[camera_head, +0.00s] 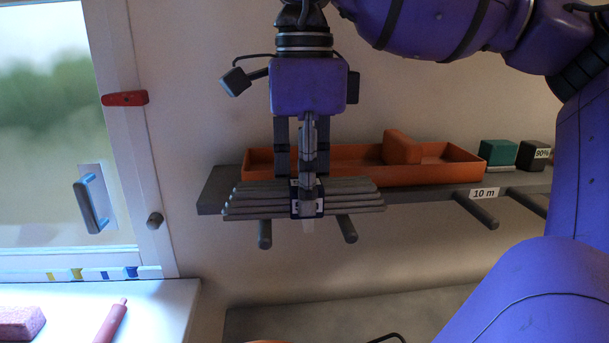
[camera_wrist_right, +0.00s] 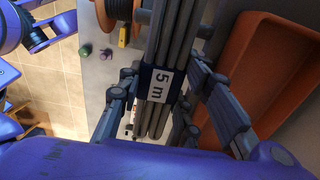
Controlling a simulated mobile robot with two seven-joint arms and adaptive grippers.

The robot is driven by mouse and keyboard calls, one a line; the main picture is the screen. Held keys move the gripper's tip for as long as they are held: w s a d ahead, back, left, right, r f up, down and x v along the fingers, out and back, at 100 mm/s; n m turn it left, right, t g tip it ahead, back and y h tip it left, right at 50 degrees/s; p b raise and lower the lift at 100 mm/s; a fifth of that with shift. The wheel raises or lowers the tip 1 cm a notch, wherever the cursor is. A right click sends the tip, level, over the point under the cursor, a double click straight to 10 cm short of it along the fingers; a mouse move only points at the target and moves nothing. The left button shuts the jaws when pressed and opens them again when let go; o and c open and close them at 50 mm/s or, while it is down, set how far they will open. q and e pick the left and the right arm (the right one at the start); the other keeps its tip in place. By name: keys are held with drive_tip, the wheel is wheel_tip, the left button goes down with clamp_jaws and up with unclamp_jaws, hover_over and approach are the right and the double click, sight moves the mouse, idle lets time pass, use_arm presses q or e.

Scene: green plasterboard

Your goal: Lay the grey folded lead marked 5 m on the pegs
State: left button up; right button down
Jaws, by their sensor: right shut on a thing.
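The grey folded lead (camera_head: 350,197) is a level bundle of several grey strands with a dark band round its middle. The band's white tag reads 5 m in the right wrist view (camera_wrist_right: 160,86). My right gripper (camera_head: 307,196) points down and is shut on the lead at the band. Two grey pegs, a left one (camera_head: 264,236) and a right one (camera_head: 347,230), stick out from under the lead, one each side of the gripper. Whether the lead touches them I cannot tell. My left gripper is not in view.
An orange tray (camera_head: 340,176) with an orange block (camera_head: 401,147) stands on the grey shelf (camera_head: 209,190) behind the lead.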

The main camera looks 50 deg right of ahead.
drive_tip(key=shift+f, duration=0.55)
idle(0.6)
drive_tip(key=c, duration=1.2)
unclamp_jaws()
wheel_tip(320, 180, up, 12)
drive_tip(key=shift+f, duration=0.1)
